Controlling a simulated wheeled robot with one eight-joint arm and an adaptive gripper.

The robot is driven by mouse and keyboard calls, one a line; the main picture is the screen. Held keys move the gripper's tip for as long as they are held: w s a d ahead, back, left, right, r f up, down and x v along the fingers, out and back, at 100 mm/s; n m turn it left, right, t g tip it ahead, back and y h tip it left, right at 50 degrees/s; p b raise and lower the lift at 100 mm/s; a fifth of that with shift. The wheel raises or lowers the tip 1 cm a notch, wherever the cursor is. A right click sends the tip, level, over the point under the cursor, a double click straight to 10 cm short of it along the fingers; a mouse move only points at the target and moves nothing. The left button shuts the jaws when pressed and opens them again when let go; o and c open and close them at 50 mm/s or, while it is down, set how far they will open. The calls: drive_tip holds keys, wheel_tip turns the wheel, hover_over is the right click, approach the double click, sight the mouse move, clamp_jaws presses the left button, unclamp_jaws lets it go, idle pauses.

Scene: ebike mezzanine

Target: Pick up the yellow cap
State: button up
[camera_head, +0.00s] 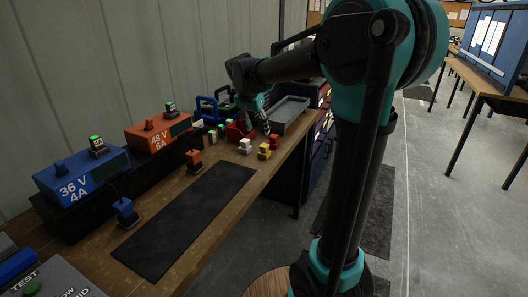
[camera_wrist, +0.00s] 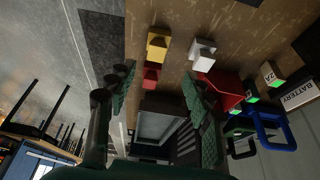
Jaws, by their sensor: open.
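The yellow cap (camera_head: 264,152) stands on the wooden bench near its right edge, and it also shows in the wrist view (camera_wrist: 157,44) at the top middle. A red cap (camera_head: 274,140) is just beyond it and a white cap (camera_head: 245,146) is to its left. My gripper (camera_head: 262,118) is above the bench, beyond the yellow cap in the head view. In the wrist view my gripper's two fingers (camera_wrist: 158,90) are spread apart with nothing held between them. The yellow cap lies ahead of the fingertips, apart from them.
A red bin (camera_head: 238,131) and a grey tray (camera_head: 293,108) stand close to my gripper. Blue and green racks (camera_head: 206,108) are behind. Orange (camera_head: 158,133) and blue (camera_head: 82,178) chargers line the wall. The black mat (camera_head: 190,215) is clear.

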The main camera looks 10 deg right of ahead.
sight(264, 145)
drive_tip(key=x, duration=0.5)
drive_tip(key=shift+f, duration=0.25)
drive_tip(key=shift+d+x, duration=0.15)
drive_tip(key=shift+x, duration=1.3)
drive_tip(key=shift+d+x, duration=0.15)
drive_tip(key=shift+x, duration=1.25)
drive_tip(key=c, duration=0.9)
drive_tip(key=shift+r, duration=0.1)
drive_tip(key=shift+c, duration=0.2)
